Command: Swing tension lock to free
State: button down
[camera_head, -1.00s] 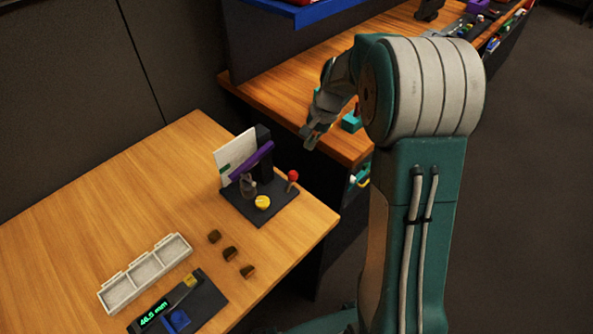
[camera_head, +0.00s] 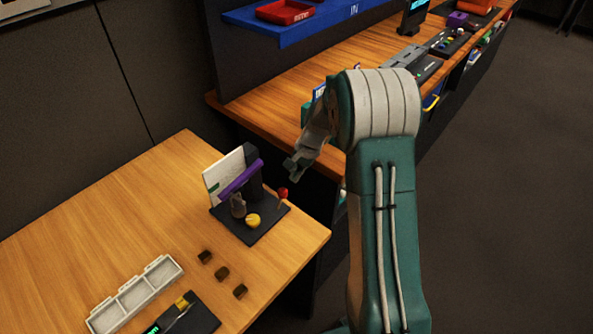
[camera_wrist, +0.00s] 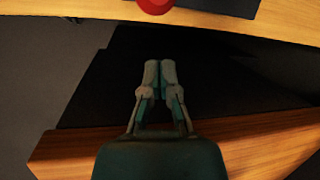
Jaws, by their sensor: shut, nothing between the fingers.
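A small panel device on a dark base (camera_head: 262,230) stands on the near wooden table. It has a purple bar (camera_head: 241,178) slanting up to the right, a yellow ball (camera_head: 253,220) and a lever with a red knob (camera_head: 283,192) at its right edge. I cannot tell which part is the tension lock. My gripper (camera_head: 291,171) is shut and empty, just above and behind the red knob, apart from it. In the wrist view my gripper (camera_wrist: 160,66) points toward the table edge, with the red knob (camera_wrist: 154,4) cut off at the top.
A white three-part tray (camera_head: 136,296), several dark blocks (camera_head: 222,274) and a black display unit (camera_head: 192,318) are on the near table. A second wooden bench (camera_head: 265,105) with a blue shelf stands behind. A dark gap separates the two tables.

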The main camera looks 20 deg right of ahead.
aim_at(281, 199)
jog(key=shift+s+a+f, duration=0.55)
jog(key=shift+a+f, duration=0.05)
jog(key=shift+a, duration=0.25)
jog(key=shift+s+a+f, duration=0.5)
jog(key=shift+a+f, duration=0.05)
jog(key=shift+a, duration=0.3)
jog(key=shift+w, duration=0.1)
